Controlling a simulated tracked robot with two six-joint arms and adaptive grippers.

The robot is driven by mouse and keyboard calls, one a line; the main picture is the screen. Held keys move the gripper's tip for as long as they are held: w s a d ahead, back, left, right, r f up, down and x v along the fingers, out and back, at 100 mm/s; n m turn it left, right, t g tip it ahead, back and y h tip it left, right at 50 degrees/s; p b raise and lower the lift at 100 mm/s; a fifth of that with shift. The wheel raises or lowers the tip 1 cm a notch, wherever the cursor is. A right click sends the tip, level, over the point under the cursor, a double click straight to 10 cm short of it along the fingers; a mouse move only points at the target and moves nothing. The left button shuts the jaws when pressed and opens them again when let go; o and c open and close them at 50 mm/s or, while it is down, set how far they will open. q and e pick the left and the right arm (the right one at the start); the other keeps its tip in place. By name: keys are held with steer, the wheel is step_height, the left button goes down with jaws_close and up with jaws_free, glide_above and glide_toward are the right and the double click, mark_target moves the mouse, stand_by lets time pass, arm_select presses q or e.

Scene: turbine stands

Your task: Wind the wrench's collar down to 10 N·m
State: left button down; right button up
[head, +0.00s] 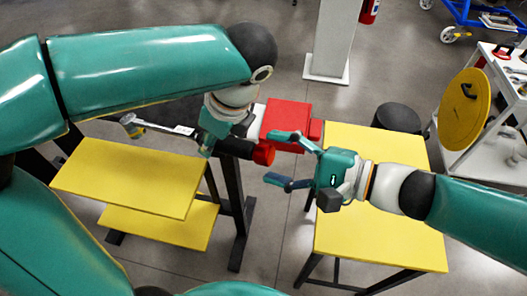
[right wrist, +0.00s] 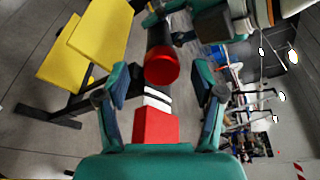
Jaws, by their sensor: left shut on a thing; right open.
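The torque wrench lies across the head view, its head (head: 131,124) at the left and its black handle (head: 236,147) ending in a red collar (head: 264,153). My left gripper (head: 208,143) is shut on the wrench, around its middle. My right gripper (head: 276,159) is open, its fingers pointing left towards the collar. In the right wrist view the collar (right wrist: 162,65) faces the camera, ahead of the gap between the open fingers (right wrist: 160,88). I see no contact with it. The scale's reading is too small to make out.
A red box (head: 288,116) stands behind the right gripper, close to its upper finger. A yellow-topped table (head: 385,222) lies under my right arm, and yellow shelves (head: 130,178) lie under the wrench. A black stool (head: 397,117) and a white cart (head: 455,150) stand at the right.

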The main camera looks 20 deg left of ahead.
steer(key=shift+o, duration=0.5)
steer(key=d, duration=0.2)
steer(key=d+r, duration=0.1)
steer(key=d, duration=0.2)
stand_by(0.3)
steer(key=shift+s, duration=0.1)
stand_by(0.4)
